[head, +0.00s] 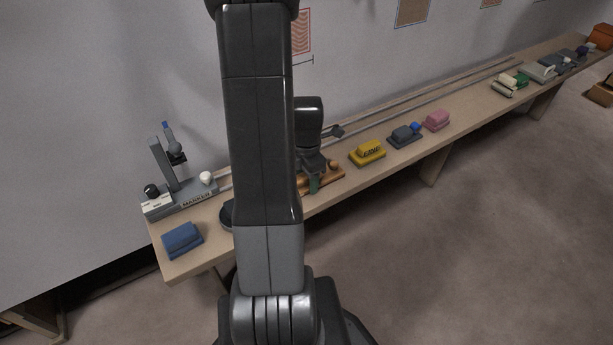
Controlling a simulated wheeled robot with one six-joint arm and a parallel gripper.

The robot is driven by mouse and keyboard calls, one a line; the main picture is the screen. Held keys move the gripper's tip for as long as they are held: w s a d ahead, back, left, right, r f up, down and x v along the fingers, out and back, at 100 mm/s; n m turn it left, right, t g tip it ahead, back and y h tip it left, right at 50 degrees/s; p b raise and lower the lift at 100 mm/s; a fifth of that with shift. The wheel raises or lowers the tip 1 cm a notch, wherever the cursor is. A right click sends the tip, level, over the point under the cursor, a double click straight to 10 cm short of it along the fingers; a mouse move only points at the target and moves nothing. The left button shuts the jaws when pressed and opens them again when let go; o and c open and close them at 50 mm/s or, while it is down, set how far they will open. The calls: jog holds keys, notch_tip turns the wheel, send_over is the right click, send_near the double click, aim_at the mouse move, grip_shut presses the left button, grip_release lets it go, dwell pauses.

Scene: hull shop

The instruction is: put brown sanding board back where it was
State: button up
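The brown sanding board (333,175) is on the long bench, just right of my arm in the head view. A rounded orange-brown part shows on top of it, and its left part is hidden behind my arm. My gripper (315,183) points down at the board and overlaps it in the picture. A small greenish piece shows at the gripper's tip. I cannot tell whether the fingers are open or closed on the board, or whether the board rests on the bench or is held just above it.
The bench (452,132) carries a yellow block (367,152), a dark grey block (404,136) and a pink block (436,119) to the right. A marker stand (180,195) and blue block (182,239) are left. Rails (405,101) run along the back.

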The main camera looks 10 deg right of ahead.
jog(key=o, duration=0.3)
notch_tip(320, 180, up, 12)
jog(key=p, duration=0.3)
jog(key=shift+r, duration=0.15)
